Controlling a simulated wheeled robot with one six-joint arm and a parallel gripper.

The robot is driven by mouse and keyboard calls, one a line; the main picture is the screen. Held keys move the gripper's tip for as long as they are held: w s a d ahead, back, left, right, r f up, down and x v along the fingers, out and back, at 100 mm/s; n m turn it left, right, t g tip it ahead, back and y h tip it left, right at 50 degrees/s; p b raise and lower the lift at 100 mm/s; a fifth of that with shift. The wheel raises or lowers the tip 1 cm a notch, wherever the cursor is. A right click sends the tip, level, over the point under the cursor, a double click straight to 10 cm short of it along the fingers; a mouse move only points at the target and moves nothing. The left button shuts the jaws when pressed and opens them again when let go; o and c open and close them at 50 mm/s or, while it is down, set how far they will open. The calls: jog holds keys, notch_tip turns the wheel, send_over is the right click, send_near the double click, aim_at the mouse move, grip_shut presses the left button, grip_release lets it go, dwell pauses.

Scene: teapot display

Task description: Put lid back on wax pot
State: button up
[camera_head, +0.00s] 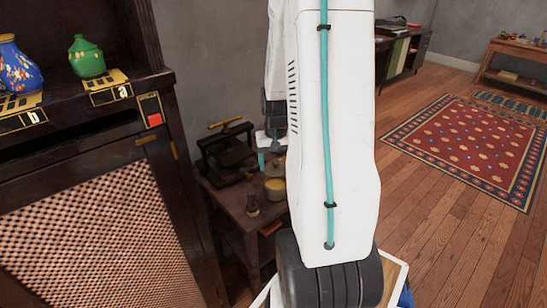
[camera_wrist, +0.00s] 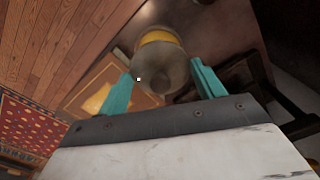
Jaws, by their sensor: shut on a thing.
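In the wrist view, a grey, round lid (camera_wrist: 170,66) with a darker knob sits between the two teal fingers of my gripper (camera_wrist: 162,74), which is shut on it. The wax pot (camera_wrist: 158,37) lies beyond the lid, and a yellow band of it shows past the lid's edge. In the head view, my gripper (camera_head: 272,150) is partly hidden by my arm. The lid (camera_head: 275,168) shows just below the fingers, with the yellow wax pot (camera_head: 275,189) under it on the small wooden table (camera_head: 232,197). I cannot tell whether the lid touches the pot's rim.
A dark press-like device (camera_head: 224,150) stands behind the pot on the table. A small brown object (camera_head: 252,205) stands at the table's front. A dark cabinet (camera_head: 170,190) with a blue vase (camera_head: 15,68) and a green vase (camera_head: 87,57) is at left. Open floor (camera_head: 440,240) lies right.

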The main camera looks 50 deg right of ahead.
aim_at(276, 168)
jog(key=shift+f, duration=2.3)
jog(key=shift+s+a, duration=0.1)
jog(key=shift+s, duration=0.05)
jog(key=shift+f, duration=0.1)
dwell(0.4)
jog(key=o, duration=1.2)
jog(key=shift+r, duration=3.5)
